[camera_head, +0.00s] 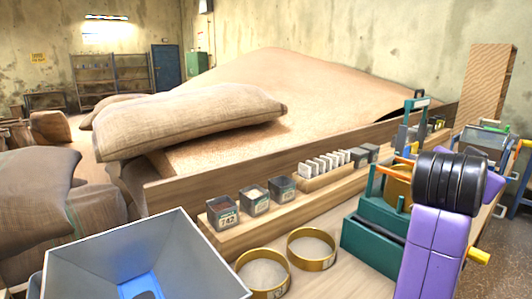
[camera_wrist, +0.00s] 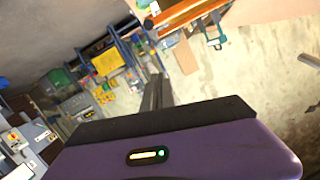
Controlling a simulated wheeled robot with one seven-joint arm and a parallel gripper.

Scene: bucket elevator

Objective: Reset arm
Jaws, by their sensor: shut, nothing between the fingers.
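My gripper (camera_wrist: 157,80) shows in the wrist view as two dark fingers close together beyond a purple and black palm. It is shut, with nothing seen between the fingers. It points out over a tilted view of the room, apart from anything. In the head view my purple and black arm is raised at the right, in front of the bench's right end; I cannot make out the fingers there.
A grey hopper (camera_head: 90,262) stands front left. Small sample boxes (camera_head: 222,212), brass sieves (camera_head: 312,248) and a green device (camera_head: 372,240) stand on the bench. A burlap sack (camera_head: 190,115) lies on the grain heap (camera_head: 300,75) behind. Shelves (camera_head: 110,75) stand far back.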

